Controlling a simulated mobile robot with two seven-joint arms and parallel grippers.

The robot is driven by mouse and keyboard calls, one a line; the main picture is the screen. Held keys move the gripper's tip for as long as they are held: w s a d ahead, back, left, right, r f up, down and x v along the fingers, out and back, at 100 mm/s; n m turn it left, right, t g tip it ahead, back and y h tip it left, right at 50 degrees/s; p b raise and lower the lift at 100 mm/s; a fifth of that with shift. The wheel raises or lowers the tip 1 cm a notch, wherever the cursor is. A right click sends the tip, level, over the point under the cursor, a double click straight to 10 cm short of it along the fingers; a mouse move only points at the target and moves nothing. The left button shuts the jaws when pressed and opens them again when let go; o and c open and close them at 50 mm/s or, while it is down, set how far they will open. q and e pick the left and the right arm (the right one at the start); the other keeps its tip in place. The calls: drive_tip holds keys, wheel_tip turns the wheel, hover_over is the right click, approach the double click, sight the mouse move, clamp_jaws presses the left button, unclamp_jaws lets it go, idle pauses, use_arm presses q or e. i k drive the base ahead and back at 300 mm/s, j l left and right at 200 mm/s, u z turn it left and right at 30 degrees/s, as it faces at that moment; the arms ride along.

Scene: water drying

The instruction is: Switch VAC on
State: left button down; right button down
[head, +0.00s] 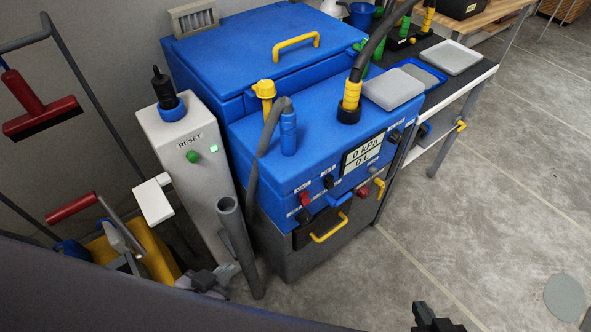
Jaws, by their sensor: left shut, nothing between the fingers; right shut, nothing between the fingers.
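The blue machine (290,155) stands in the middle with a front control panel. Its display (362,155) reads "0 kPa" and "0 L". The panel holds a red switch (304,199), black knobs (328,181) and a red knob (363,192) at the right. The small labels are too blurred to tell which control is VAC. My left gripper (208,281) is shut and empty, low beside the grey post, left of the machine. My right gripper (434,319) is shut and empty at the bottom edge, below and right of the panel, apart from it.
A grey post (190,160) marked RESET has a green button and a lit green lamp. A grey pipe (236,235) and a hose (265,140) stand before the machine. Yellow handle (328,226) juts from the lower front. Open floor (480,200) lies to the right.

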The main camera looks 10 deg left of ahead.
sight(304, 201)
drive_tip(key=l+u, duration=0.2)
drive_tip(key=u, duration=0.65)
drive_tip(key=l+u, duration=0.6)
drive_tip(key=l, duration=0.15)
drive_tip(key=l+u, duration=0.1)
drive_tip(key=l, duration=0.3)
drive_tip(key=k+l+u, duration=0.1)
drive_tip(key=l, duration=0.3)
drive_tip(key=k+l, duration=0.1)
drive_tip(key=l, duration=0.2)
drive_tip(key=k+l, duration=0.1)
drive_tip(key=l, duration=0.25)
drive_tip(key=k+l, duration=0.1)
drive_tip(key=l, duration=0.2)
drive_tip(key=u, duration=0.05)
